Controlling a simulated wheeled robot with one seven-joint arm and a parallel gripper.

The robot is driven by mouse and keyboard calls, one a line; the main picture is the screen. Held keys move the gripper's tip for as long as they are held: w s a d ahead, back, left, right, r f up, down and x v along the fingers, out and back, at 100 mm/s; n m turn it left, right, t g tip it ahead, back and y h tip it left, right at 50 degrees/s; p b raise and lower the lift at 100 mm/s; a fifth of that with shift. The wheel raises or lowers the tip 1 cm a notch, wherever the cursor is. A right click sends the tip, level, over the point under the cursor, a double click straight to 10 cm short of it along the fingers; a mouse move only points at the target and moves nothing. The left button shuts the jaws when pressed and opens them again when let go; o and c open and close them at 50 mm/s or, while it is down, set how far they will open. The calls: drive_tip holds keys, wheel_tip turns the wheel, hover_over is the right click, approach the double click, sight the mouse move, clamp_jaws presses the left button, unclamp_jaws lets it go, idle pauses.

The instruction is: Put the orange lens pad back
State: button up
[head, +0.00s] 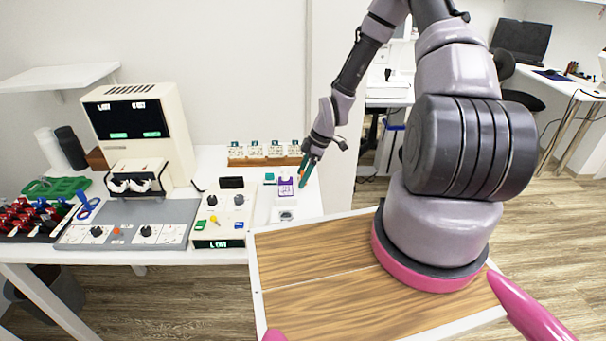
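I cannot clearly make out an orange lens pad in the head view. A small orange-red spot (116,231) shows on the grey control panel (175,210), between black knobs; I cannot tell what it is. My gripper (303,180) has teal fingers pointing down at the right end of the white table. It is just right of a small white-and-purple item (285,187). The fingers are seen nearly edge-on and small, so their opening and anything between them cannot be told.
A beige machine (165,110) with a dark display stands behind the panel. A cream control box (222,212) sits right of it. A rack of dark red and blue pieces (30,218) and a green tray (55,187) are at left.

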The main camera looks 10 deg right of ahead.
drive_tip(key=shift+r, duration=0.1)
drive_tip(key=s+d+r+m+t+h, duration=0.1)
drive_tip(key=d+r+m+h, duration=0.2)
drive_tip(key=r, duration=0.9)
drive_tip(key=s+d+r+m, duration=0.2)
drive_tip(key=d+r, duration=0.3)
drive_tip(key=r, duration=0.6)
drive_tip(key=s+a+r+m+t, duration=0.1)
drive_tip(key=s+r+m+t, duration=0.2)
drive_tip(key=s+r+m, duration=0.4)
drive_tip(key=s+a+r+m+t, duration=0.1)
drive_tip(key=s+r+m, duration=0.7)
drive_tip(key=r, duration=1.1)
drive_tip(key=s+t, duration=0.1)
drive_tip(key=s, duration=0.2)
drive_tip(key=shift+s+a+t+y, duration=0.15)
drive_tip(key=shift+t+y, duration=0.15)
drive_tip(key=shift+t, duration=0.1)
